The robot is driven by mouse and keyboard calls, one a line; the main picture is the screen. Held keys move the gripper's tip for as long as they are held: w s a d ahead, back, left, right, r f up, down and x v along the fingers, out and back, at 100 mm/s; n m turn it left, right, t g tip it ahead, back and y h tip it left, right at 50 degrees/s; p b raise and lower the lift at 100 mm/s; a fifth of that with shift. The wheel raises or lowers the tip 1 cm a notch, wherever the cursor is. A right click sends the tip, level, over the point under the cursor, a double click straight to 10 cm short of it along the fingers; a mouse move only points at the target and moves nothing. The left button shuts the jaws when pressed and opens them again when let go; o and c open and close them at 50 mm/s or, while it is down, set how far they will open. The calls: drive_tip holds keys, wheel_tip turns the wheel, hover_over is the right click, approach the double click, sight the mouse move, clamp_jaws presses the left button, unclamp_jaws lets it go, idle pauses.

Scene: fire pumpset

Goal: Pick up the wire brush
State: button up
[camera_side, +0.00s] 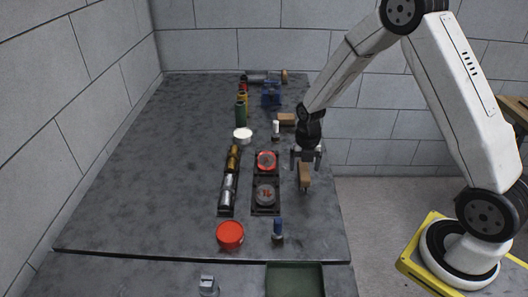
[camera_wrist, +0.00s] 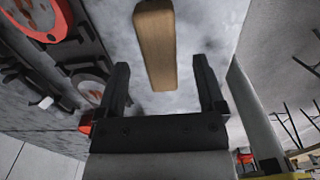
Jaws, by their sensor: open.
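The wire brush (camera_side: 305,178) appears as a light wooden handle near the right edge of the dark worktop, just below my gripper in the side view. In the wrist view, the wooden handle (camera_wrist: 156,48) points lengthwise between and beyond my fingertips; no bristles show. My gripper (camera_side: 305,160) hangs pointing down over it, and the wrist view shows its two fingers (camera_wrist: 162,80) apart, one on each side of the handle's near end. The fingers do not visibly touch the handle. I cannot tell the exact height gap.
Left of the brush are two black trays with red and grey round parts (camera_side: 266,161) and a rack of metal fittings (camera_side: 228,183). A red round lid (camera_side: 230,235), a blue-topped item (camera_side: 278,229) and a green tray (camera_side: 295,280) are nearer. Another wooden block (camera_side: 286,119) lies behind. The worktop's left side is clear.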

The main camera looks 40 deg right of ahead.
sight(304, 169)
drive_tip(key=shift+f, duration=1.65)
clamp_jaws()
drive_tip(key=shift+r, duration=0.15)
drive_tip(key=shift+r, duration=0.7)
drive_tip(key=s+a+r, duration=0.2)
drive_tip(key=s+r, duration=0.9)
drive_tip(key=s, duration=0.2)
drive_tip(key=shift+s+r, duration=0.2)
drive_tip(key=shift+s, duration=0.2)
